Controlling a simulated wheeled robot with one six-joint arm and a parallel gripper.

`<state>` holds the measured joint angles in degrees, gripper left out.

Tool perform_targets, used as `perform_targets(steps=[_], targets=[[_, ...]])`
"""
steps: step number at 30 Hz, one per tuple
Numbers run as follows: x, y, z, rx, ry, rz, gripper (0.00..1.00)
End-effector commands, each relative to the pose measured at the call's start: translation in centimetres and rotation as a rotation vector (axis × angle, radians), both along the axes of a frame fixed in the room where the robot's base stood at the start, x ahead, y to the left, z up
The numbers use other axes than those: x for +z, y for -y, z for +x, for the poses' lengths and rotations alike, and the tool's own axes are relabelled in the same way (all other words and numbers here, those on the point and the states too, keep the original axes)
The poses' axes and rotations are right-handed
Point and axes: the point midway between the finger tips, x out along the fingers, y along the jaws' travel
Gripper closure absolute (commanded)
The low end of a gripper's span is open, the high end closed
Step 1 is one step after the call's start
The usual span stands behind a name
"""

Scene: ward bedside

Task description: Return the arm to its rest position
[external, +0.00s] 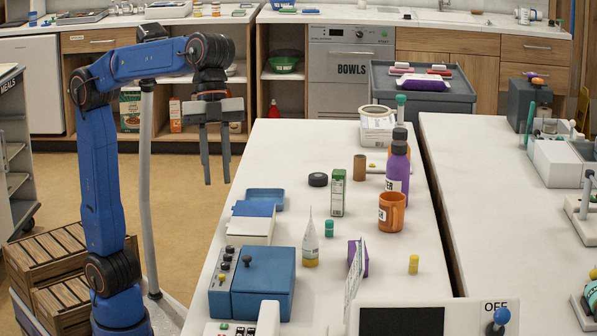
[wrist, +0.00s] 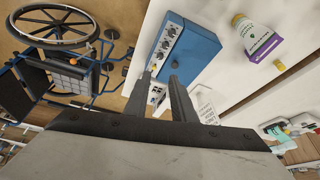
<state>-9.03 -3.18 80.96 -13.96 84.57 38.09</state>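My gripper (external: 216,182) hangs from my raised blue arm, fingers pointing down, at the left of the white table (external: 290,150) in the external view. Its two dark fingers are parallel with a clear gap between them, and nothing is held. In the wrist view my gripper (wrist: 160,76) also shows two separated fingers with no object between them. The fingers are well above the table and touch nothing. My arm rises on the left, bends at the top and reaches right.
The table holds a blue box (external: 263,283), an orange mug (external: 391,212), a purple bottle (external: 398,170), a green-white carton (external: 337,192) and a tube (external: 310,245). A grey pole (external: 147,190) stands beside my arm. A wheelchair (wrist: 70,55) shows in the wrist view.

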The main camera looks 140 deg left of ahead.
Motion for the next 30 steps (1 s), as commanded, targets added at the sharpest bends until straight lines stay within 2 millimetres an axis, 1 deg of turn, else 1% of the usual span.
perform_targets(steps=[2,5,8,9,14,18,20,21,23,24,29,30], targets=[[-0.3,0.2,-0.6,0.009,-0.001,0.000,0.77],[-1.2,0.6,-2.4,0.037,-0.004,0.001,0.77],[-2.9,1.1,-5.1,0.085,-0.008,0.001,0.77],[-3.8,1.3,-6.3,0.106,-0.009,0.002,0.77],[-7.5,2.0,-11.1,0.188,-0.012,0.003,0.77],[-11.1,2.5,-15.3,0.254,-0.012,0.004,0.77],[-12.9,2.6,-17.2,0.284,-0.011,0.003,0.77],[-14.0,2.7,-18.4,0.302,-0.010,0.004,0.77],[-15.8,2.8,-20.2,0.329,-0.007,0.004,0.77],[-17.1,2.8,-21.4,0.347,-0.007,0.004,0.77],[-22.4,3.0,-26.1,0.415,0.001,0.001,0.77],[-23.8,2.9,-27.3,0.431,0.003,0.002,0.77]])
